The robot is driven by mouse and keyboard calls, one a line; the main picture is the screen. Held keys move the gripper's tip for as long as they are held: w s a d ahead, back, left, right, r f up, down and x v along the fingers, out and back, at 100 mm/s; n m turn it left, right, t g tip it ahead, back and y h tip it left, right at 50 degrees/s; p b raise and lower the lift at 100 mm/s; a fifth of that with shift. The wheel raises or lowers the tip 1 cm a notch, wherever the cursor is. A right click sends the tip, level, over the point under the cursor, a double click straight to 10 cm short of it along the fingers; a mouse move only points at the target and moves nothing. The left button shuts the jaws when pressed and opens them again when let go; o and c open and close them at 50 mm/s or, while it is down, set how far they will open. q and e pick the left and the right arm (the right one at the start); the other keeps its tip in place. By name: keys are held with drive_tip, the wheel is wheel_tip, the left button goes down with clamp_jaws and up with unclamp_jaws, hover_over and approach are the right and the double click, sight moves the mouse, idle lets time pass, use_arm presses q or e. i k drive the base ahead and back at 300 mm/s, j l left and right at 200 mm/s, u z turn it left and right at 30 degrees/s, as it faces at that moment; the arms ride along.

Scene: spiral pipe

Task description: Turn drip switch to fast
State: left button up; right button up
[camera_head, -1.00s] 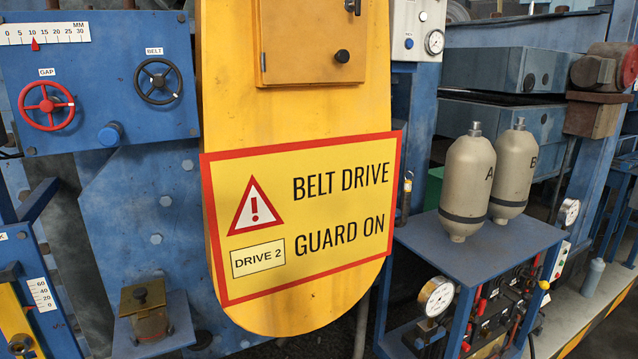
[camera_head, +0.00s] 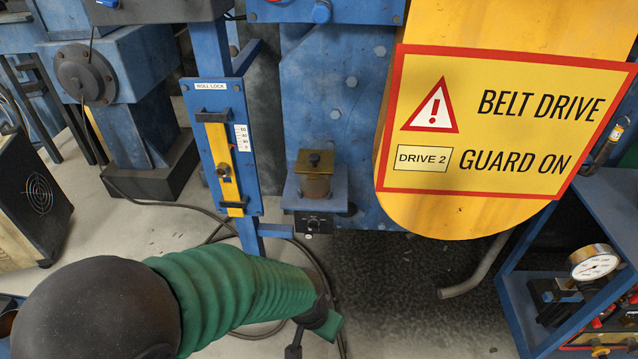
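A drip oiler cup (camera_head: 317,186) with a brass lid and amber body stands on a small blue bracket at the picture's middle. My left arm, with a green ribbed sleeve, comes in from the lower left. My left gripper (camera_head: 312,334) is at the bottom middle, below the dark box and apart from it in the picture. Its finger gap is unclear. My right gripper is out of view.
A blue "ROLL LOCK" panel (camera_head: 242,195) with a yellow slider stands left of the oiler. The yellow belt drive guard (camera_head: 450,219) hangs to the right. A blue shelf with a gauge (camera_head: 594,263) is at far right. Cables cross the floor below.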

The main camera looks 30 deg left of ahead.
sight(313, 225)
drive_tip(key=j+u, duration=1)
drive_tip(key=j, duration=0.15)
